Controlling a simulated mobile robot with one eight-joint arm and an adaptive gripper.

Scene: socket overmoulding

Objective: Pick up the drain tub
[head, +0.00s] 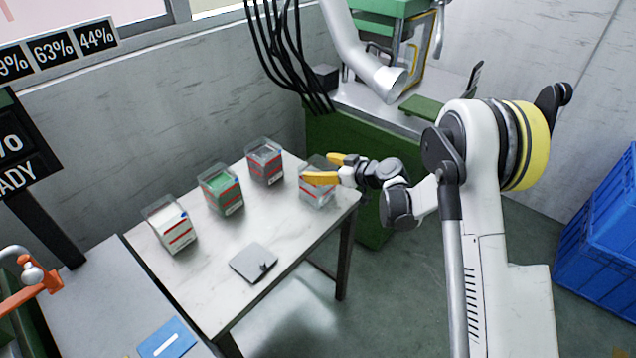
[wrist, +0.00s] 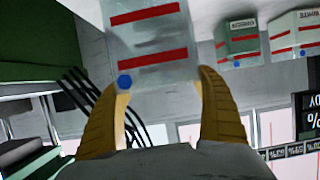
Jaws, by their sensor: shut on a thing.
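A clear tub with red stripes (head: 317,193), which I take to be the drain tub, is at the right end of the white table (head: 212,285). It looks nearly empty. My gripper (head: 320,168) has its yellow fingers on either side of the tub's upper part and is shut on it. In the wrist view the tub (wrist: 150,45) is between the two fingers, with red stripes and a blue dot on its face. Whether its base touches the table is not clear.
Tubs with grey (head: 265,163), green (head: 221,191) and white (head: 170,225) contents stand along the table's back side. A flat grey plate (head: 254,262) lies near the front edge. A green machine (head: 345,150) with hanging black cables is behind the tub.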

